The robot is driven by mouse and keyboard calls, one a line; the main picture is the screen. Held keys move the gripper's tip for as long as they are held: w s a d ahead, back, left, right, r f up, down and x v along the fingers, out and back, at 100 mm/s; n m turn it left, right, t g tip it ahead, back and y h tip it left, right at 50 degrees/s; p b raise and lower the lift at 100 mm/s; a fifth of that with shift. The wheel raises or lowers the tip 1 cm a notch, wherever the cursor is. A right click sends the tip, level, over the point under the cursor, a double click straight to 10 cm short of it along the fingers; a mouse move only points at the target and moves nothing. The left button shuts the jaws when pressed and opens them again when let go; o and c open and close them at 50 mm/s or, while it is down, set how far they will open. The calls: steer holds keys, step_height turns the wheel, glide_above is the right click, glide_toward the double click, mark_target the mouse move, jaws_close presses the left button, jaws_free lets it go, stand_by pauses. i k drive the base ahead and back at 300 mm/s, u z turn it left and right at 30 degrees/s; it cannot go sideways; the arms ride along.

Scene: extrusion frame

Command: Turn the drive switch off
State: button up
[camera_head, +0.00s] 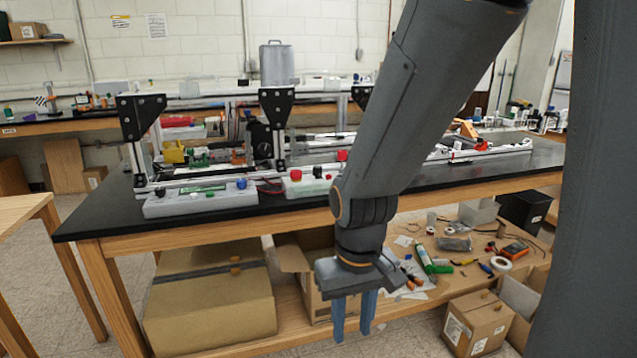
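Two control boxes sit at the front edge of the black-topped bench. The left grey box (200,201) bears a black knob (160,192), a blue knob (241,184) and small green and red parts. The second box (305,187) bears a red knob (296,175), a black knob (317,171) and another red knob (342,155); my arm partly hides its right end. I cannot tell which control is the drive switch, nor its position. My gripper (353,322) points down in front of the bench, below the boxes and to their right. Its blue fingers are apart and empty.
The extrusion frame (205,177) with black brackets (140,115) stands behind the boxes. Cardboard boxes (210,305) and loose tools (515,249) fill the lower shelf. A wooden table (22,210) stands at the left. Bare benchtop (95,215) shows left of the grey box.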

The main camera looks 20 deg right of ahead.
mark_target(317, 169)
steer(key=k, duration=0.6)
steer(key=u, duration=0.5)
steer(key=i, duration=1.5)
steer(key=z, duration=0.55)
